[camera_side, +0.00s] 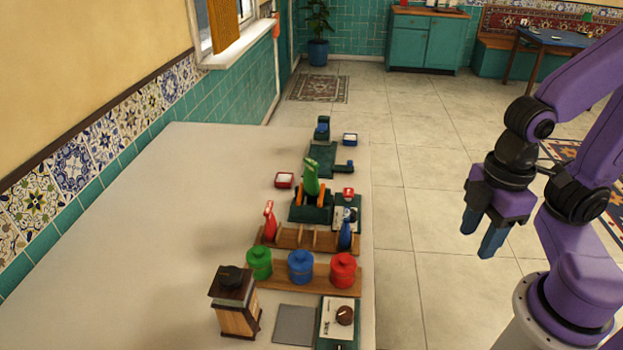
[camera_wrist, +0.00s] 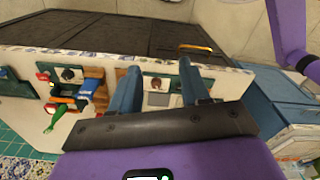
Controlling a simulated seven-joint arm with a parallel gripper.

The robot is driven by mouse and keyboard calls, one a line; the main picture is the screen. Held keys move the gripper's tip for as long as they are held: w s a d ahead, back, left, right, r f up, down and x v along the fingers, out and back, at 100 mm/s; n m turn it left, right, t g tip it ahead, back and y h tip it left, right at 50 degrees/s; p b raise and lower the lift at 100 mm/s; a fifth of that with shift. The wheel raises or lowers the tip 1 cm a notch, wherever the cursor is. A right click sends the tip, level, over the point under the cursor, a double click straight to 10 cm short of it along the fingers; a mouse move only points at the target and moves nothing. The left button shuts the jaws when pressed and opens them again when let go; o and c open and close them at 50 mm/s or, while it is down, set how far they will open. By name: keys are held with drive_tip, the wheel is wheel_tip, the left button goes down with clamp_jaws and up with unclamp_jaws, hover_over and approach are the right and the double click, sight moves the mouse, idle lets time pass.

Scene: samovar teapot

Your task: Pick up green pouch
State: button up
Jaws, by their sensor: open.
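A tall green object (camera_side: 312,178), which looks like the green pouch, stands upright between orange pieces on a dark green base on the table. Its lower part is partly hidden by the orange pieces. A green object at the left of the wrist view (camera_wrist: 50,117) seems to be the same one. My gripper (camera_side: 481,232) is open and empty, off to the right of the table in the side view and well apart from the pouch. In the wrist view its two blue fingers (camera_wrist: 160,82) are spread, with nothing held between them.
Green (camera_side: 259,262), blue (camera_side: 300,267) and red (camera_side: 343,270) lidded jars stand on a wooden shelf in front. Red (camera_side: 269,221) and blue (camera_side: 346,228) bottles stand on a wooden rack (camera_side: 307,241). A wooden grinder (camera_side: 234,303) stands front left. The table's left part (camera_side: 170,230) is clear.

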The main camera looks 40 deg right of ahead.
drive_tip(key=w+a+f+m+t+y, duration=0.1)
drive_tip(key=w+a+f+m+y, duration=0.2)
drive_tip(key=w+a, duration=0.35)
drive_tip(key=m+t+h, duration=0.3)
drive_tip(key=m+t, duration=0.7)
drive_tip(key=t, duration=0.3)
approach(309, 162)
drive_tip(key=shift+d+x, duration=0.2)
drive_tip(key=shift+x, duration=2.8)
drive_tip(key=shift+d+x, duration=0.2)
drive_tip(key=shift+x, duration=2.75)
drive_tip(key=shift+f, duration=0.2)
clamp_jaws()
